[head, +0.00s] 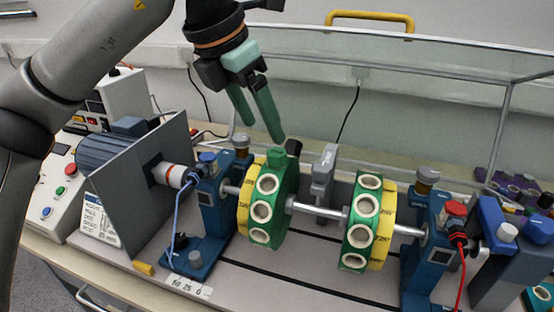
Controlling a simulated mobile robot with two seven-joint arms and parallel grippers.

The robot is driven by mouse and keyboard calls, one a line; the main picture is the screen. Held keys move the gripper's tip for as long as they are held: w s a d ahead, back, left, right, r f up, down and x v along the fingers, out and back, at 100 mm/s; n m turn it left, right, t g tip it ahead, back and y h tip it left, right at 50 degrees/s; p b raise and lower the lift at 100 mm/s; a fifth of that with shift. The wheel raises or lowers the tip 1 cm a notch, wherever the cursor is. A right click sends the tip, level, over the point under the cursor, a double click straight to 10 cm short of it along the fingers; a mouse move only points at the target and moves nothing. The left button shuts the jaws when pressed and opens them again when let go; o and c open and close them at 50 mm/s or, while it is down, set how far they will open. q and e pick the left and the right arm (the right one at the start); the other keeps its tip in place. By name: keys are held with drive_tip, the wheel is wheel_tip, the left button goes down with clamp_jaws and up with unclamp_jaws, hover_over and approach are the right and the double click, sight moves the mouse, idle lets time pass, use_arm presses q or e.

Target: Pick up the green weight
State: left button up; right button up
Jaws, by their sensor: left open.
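A small green block (277,157), which looks like the green weight, sits at the top rim of the left green disc (285,200). My left gripper (264,130) comes down from above with teal-green fingers. It is open and empty, with its right fingertip just above the green block, close to it; I cannot tell whether they touch. My right gripper is not in view.
A second green disc (352,245) stands on the same metal shaft (318,209), between blue bearing stands (213,215). A motor (108,151) and grey plate (145,185) stand left. A clear guard (430,75) with a yellow handle (370,17) is behind.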

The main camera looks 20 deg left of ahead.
sight(276, 152)
use_arm(q)
drive_tip(key=x, duration=0.5)
drive_tip(key=shift+d+f, duration=0.35)
drive_tip(key=shift+d, duration=0.05)
clamp_jaws()
